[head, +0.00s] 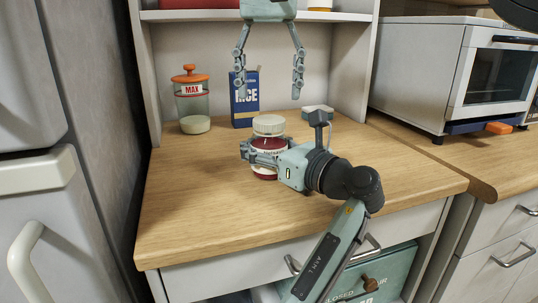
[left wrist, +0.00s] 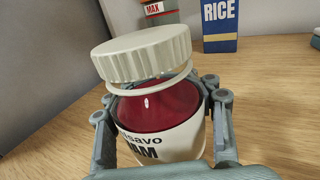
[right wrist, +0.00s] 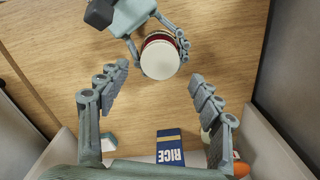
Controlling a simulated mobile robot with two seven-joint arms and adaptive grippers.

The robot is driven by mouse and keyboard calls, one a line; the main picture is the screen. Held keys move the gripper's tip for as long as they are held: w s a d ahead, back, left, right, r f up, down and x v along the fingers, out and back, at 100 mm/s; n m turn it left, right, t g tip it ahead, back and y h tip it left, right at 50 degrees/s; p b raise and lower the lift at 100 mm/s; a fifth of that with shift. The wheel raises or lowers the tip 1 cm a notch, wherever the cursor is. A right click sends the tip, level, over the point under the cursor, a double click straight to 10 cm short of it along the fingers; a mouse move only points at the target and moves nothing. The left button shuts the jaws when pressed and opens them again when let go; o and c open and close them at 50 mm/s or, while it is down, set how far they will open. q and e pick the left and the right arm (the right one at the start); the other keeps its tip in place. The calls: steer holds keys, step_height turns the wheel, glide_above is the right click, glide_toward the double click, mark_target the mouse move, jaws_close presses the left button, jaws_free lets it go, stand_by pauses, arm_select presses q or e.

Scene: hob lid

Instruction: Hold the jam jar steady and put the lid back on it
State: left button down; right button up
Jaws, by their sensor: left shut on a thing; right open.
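The jam jar (head: 263,172), red with a white label, stands upright on the wooden counter. My left gripper (head: 266,157) is shut around its body from the right; in the left wrist view its fingers flank the jar (left wrist: 160,112). The cream ribbed lid (head: 268,125) sits on top of the jar's mouth. In the left wrist view the lid (left wrist: 142,56) has clear glass neck showing below it; I cannot tell whether it is threaded on. My right gripper (head: 268,97) is open and empty above the lid, pointing down. The lid (right wrist: 160,60) appears beyond its fingertips in the right wrist view.
A MAX canister (head: 192,105) with an orange lid and a blue RICE box (head: 244,97) stand behind the jar. A small pale object (head: 317,109) lies behind my left gripper. A toaster oven (head: 455,75) stands at right. The front left counter is clear.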

mark_target(269, 119)
steer(key=shift+f, duration=2.4)
